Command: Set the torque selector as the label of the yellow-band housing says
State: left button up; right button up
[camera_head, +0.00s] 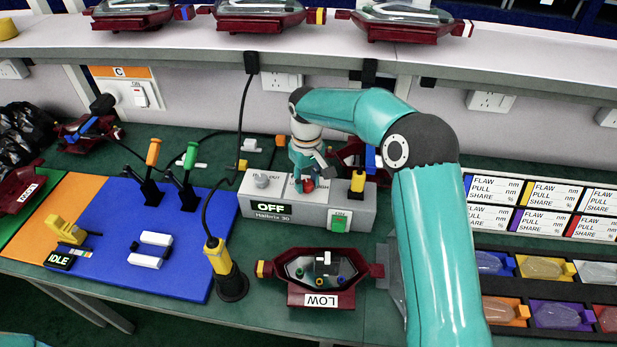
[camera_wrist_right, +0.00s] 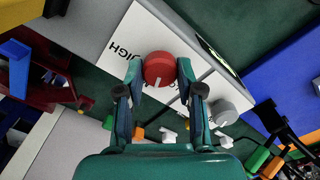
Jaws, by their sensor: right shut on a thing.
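The torque selector is a red knob (camera_head: 308,185) on top of a grey control box (camera_head: 355,215) whose display reads OFF. My right gripper (camera_head: 305,172) reaches down onto it. In the right wrist view, the gripper's fingers (camera_wrist_right: 160,80) are shut on the red knob (camera_wrist_right: 159,66), one on each side. The knob's white mark is at its lower edge there, and the word HIGH shows upside down to its left; the other setting word is mostly hidden. A dark red housing (camera_head: 350,269) with a yellow band on its left end lies in front of the box; its label reads LOW. My left gripper is out of view.
The box also has a grey knob (camera_head: 262,180), a green switch (camera_head: 339,222) and a yellow-topped lever (camera_head: 358,182). A yellow-handled tool (camera_head: 219,258) stands left of the housing. A blue mat (camera_head: 110,225) lies left; bins with coloured lenses (camera_head: 545,268) are right.

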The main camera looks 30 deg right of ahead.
aim_at(306, 183)
jog(key=n, duration=0.3)
jog(key=shift+n+p, duration=0.3)
jog(key=shift+p, duration=0.1)
jog(key=shift+n+p, duration=0.35)
jog(key=shift+n, duration=1.55)
jog(key=shift+a, duration=0.1)
jog(key=o, duration=1.2)
jog(key=shift+c, duration=0.2)
jog(key=shift+r, duration=0.1)
notch_tip(306, 183, up, 12)
